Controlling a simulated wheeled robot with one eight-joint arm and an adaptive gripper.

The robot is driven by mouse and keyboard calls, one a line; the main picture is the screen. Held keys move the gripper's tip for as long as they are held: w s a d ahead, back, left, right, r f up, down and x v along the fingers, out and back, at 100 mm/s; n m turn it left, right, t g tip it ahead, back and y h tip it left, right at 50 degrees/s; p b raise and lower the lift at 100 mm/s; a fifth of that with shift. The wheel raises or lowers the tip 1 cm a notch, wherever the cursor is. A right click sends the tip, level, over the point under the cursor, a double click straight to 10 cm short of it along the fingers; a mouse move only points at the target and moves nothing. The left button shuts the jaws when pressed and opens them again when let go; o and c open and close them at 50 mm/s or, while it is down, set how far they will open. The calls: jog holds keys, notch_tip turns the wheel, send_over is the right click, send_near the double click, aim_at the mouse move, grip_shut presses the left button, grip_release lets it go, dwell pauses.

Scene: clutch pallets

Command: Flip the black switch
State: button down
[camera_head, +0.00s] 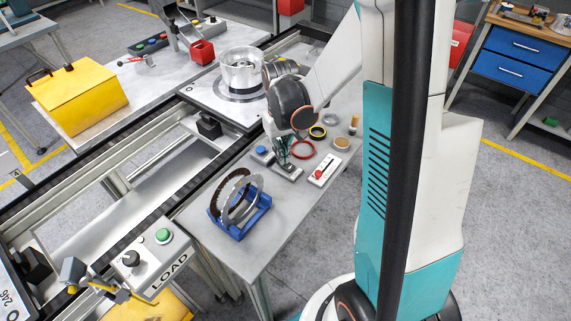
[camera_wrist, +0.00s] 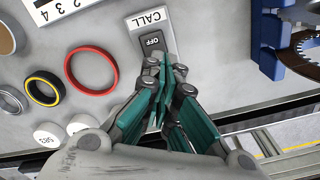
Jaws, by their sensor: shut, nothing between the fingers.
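The black switch (camera_wrist: 153,42), marked OFF, sits on a small grey box labelled CALL (camera_wrist: 143,22) in the upper middle of the wrist view. My gripper (camera_wrist: 161,65) is shut and empty, with its teal fingers pointing at the switch's near edge. The fingertips overlap the lower part of the box in this view; I cannot tell whether they touch it. In the head view my gripper (camera_head: 281,158) points down over the CALL box (camera_head: 289,173) on the grey table, and the switch is too small to make out there.
A white numbered box (camera_head: 323,170) stands beside the CALL box. A red ring (camera_wrist: 91,71) and a yellow-black ring (camera_wrist: 43,89) lie close by. A blue rack (camera_head: 252,218) holds upright rings. The LOAD box (camera_head: 152,257) is at the front left. Bare tabletop lies around the rack.

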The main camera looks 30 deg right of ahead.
jog(key=shift+f+b, duration=0.45)
jog(key=shift+f, duration=0.2)
jog(key=shift+r, duration=0.1)
jog(key=shift+r+p, duration=2.4)
jog(key=shift+r, duration=1.05)
jog(key=shift+a+r, duration=0.1)
jog(key=shift+r, duration=0.1)
jog(key=s+a+r+n+t+b, duration=0.25)
jog(key=s+a+r+t, duration=0.2)
jog(key=r, duration=0.55)
jog(key=s+a+t+b, duration=0.2)
jog(key=s+a, duration=0.3)
jog(key=s, duration=0.4)
jog(key=shift+a+r+m+t+b, duration=0.15)
jog(key=shift+a+m+t+b, duration=0.05)
jog(key=shift+m+t+b, duration=0.2)
